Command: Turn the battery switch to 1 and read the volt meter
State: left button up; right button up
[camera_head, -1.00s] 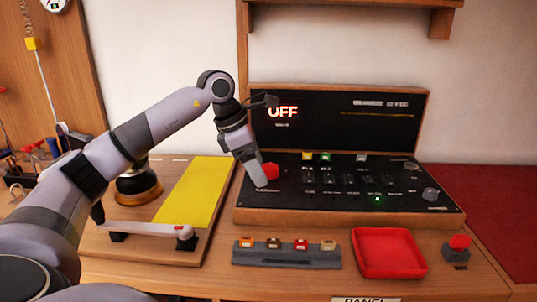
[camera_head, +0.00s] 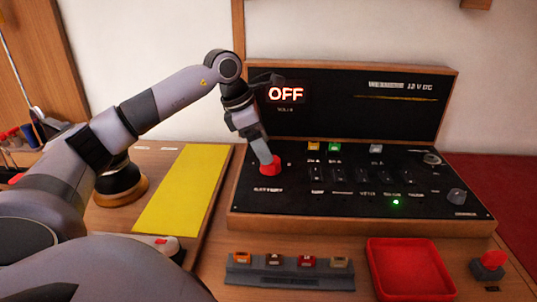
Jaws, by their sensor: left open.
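The battery switch (camera_head: 270,167) is a red knob at the left of the black panel (camera_head: 310,205), above a label that seems to read "BATTERY". The volt meter (camera_head: 286,94) on the upright back panel shows "OFF" in lit letters. My left gripper (camera_head: 266,158) points down at the red knob from above, its fingers at the knob's top. It is open; whether the fingers touch the knob I cannot tell. The far finger and part of the knob are hidden. My right gripper is not in view.
Several toggle switches and a lit green lamp (camera_head: 396,202) are on the panel. In front lie a rack of coloured fuses (camera_head: 290,282), a red tray (camera_head: 410,270) and a red button (camera_head: 490,262). A yellow mat (camera_head: 185,190) lies left.

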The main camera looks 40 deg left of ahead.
pick_arm(q)
jog(key=shift+x, duration=2.15)
jog(key=c, duration=1)
jog(key=n+y, duration=0.1)
jog(key=n, duration=0.2)
jog(key=n+y, duration=0.1)
jog(key=n, duration=0.2)
jog(key=shift+d+n+t+y, duration=0.2)
jog(key=shift+n+t+y, duration=0.1)
jog(key=n+y, duration=0.1)
jog(key=n, duration=0.4)
jog(key=shift+r+y, duration=0.1)
jog(key=shift+y, duration=0.3)
jog(key=shift+n, duration=0.3)
